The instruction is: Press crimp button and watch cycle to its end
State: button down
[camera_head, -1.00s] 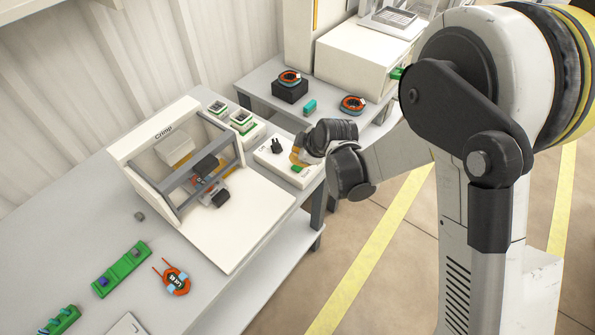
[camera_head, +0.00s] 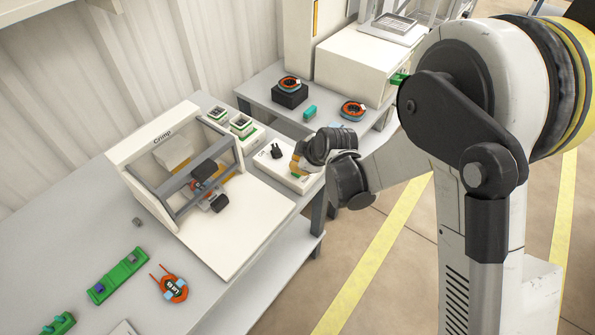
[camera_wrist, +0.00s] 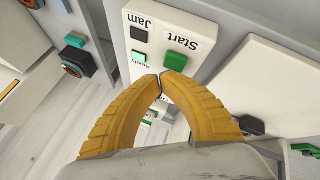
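The crimp machine (camera_head: 165,165), marked "Crimp", stands on the bench with a clear-fronted frame and a coil with black parts (camera_head: 205,180) in it. To its right is a white control panel (camera_head: 268,160). In the wrist view the panel has a green button (camera_wrist: 174,61) by the word "Start", a black square (camera_wrist: 139,34) by "Jam" and a small green indicator (camera_wrist: 138,57) by "Ready". My gripper (camera_wrist: 160,78) has its yellow fingertips together, empty, at the edge of the green button. I cannot tell if they touch it. In the head view my gripper (camera_head: 295,168) mostly hides the button.
An orange coil (camera_head: 173,289) and a green holder (camera_head: 118,275) lie on the near bench. A second bench (camera_head: 262,90) holds more coils.

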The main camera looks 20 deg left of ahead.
dwell(0.6)
jog(key=shift+f+b, duration=0.5)
jog(key=shift+b, duration=0.05)
